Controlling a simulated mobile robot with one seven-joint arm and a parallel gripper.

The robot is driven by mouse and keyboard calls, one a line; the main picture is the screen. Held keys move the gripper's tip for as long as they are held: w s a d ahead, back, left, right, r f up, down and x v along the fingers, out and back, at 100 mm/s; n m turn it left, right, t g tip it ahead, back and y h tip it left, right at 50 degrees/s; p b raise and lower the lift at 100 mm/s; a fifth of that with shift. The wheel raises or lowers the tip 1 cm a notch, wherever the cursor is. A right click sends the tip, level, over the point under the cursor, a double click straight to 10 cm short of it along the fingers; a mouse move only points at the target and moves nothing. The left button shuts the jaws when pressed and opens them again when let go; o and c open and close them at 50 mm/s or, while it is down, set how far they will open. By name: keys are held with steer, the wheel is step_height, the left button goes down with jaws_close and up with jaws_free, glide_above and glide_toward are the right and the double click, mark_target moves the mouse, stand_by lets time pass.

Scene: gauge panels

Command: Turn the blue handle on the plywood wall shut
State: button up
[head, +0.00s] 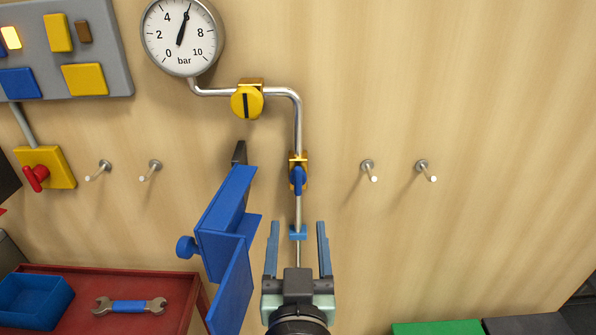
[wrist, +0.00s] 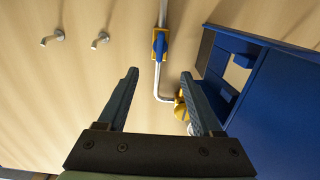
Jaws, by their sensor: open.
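The blue handle (head: 298,181) sits on a brass valve (head: 298,159) in the vertical pipe on the plywood wall. Its lever lies along the pipe, roughly upright in the head view. In the wrist view the blue handle (wrist: 161,47) shows beyond my fingertips, between their lines. My gripper (head: 298,224) is open and empty, below the handle in the head view and apart from it. It also shows in the wrist view (wrist: 160,74). The pressure gauge (head: 182,37) above has its needle pointing up and slightly right.
A blue hinged panel (head: 225,230) with a round knob juts out just left of my gripper. A yellow knob valve (head: 247,102) is on the pipe's upper bend. Metal pegs (head: 368,170) stick out on the right. A red tray (head: 185,310) with a wrench stands lower left.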

mark_target(298, 181)
steer(key=w+p, duration=0.1)
steer(key=w, duration=1)
steer(key=shift+w, duration=0.3)
jaws_close()
